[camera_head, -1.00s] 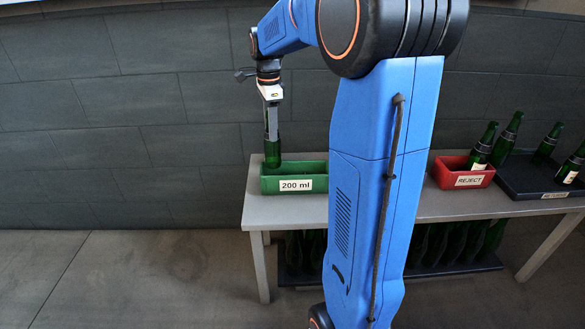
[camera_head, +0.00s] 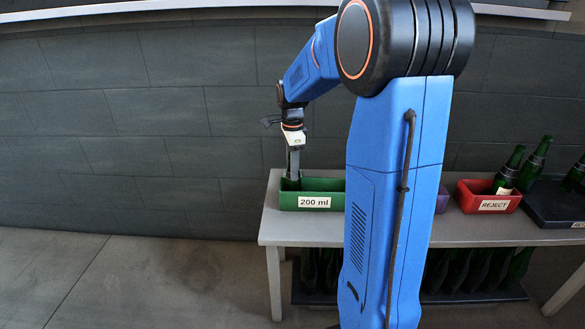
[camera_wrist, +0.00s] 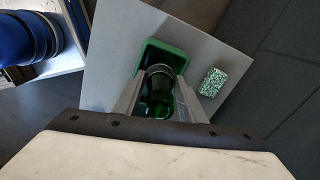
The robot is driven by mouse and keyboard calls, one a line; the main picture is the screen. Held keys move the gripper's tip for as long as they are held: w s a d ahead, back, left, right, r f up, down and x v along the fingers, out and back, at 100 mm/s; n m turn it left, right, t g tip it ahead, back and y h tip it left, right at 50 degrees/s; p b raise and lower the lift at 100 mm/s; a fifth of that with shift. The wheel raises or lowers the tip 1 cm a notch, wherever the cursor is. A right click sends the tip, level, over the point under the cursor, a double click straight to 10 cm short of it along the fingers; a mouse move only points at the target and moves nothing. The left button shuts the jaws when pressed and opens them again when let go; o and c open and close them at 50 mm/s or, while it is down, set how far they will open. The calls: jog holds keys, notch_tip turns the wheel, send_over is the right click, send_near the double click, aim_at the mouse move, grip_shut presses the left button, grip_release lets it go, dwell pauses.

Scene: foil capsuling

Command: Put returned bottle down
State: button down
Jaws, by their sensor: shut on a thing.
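A green glass bottle (camera_wrist: 158,100) is between the fingers of my gripper (camera_wrist: 158,78) in the wrist view. My gripper (camera_head: 292,178) is shut on it and points down at the left end of the green bin (camera_head: 322,187) labelled "200 ml". In the head view the bottle's lower part is inside the bin, behind its front wall, and only a little green glass shows above the rim. The green bin also shows in the wrist view (camera_wrist: 180,63), around the bottle. Whether the bottle's base touches the bin's floor cannot be seen.
The bin stands on a grey table (camera_head: 285,229). A red "REJECT" bin (camera_head: 487,204) holding a bottle and a dark tray (camera_head: 552,207) with bottles are on the right. A speckled green-white block (camera_wrist: 212,82) lies beside the green bin. More bottles (camera_head: 470,270) stand on the lower shelf.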

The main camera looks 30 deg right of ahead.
jog(key=shift+f, duration=0.1)
jog(key=c, duration=1.1)
grip_release()
notch_tip(320, 180, up, 12)
jog(key=shift+r, duration=0.1)
jog(key=s+a+n+t, duration=0.2)
jog(key=s+a+n, duration=0.85)
jog(key=s, duration=0.55)
jog(key=s+a+f+n+t, duration=0.1)
jog(key=s+f+n, duration=0.1)
jog(key=s+n, duration=0.1)
jog(key=s+a+f+n+t, duration=0.1)
jog(key=s+a+f+n, duration=0.1)
jog(key=s, duration=0.4)
jog(key=s+a+f+n, duration=0.2)
jog(key=s+f+n, duration=0.1)
jog(key=s+n, duration=0.2)
jog(key=shift+s+a+f+n+t, duration=0.15)
jog(key=shift+f+n+t, duration=0.2)
jog(key=shift+n, duration=0.3)
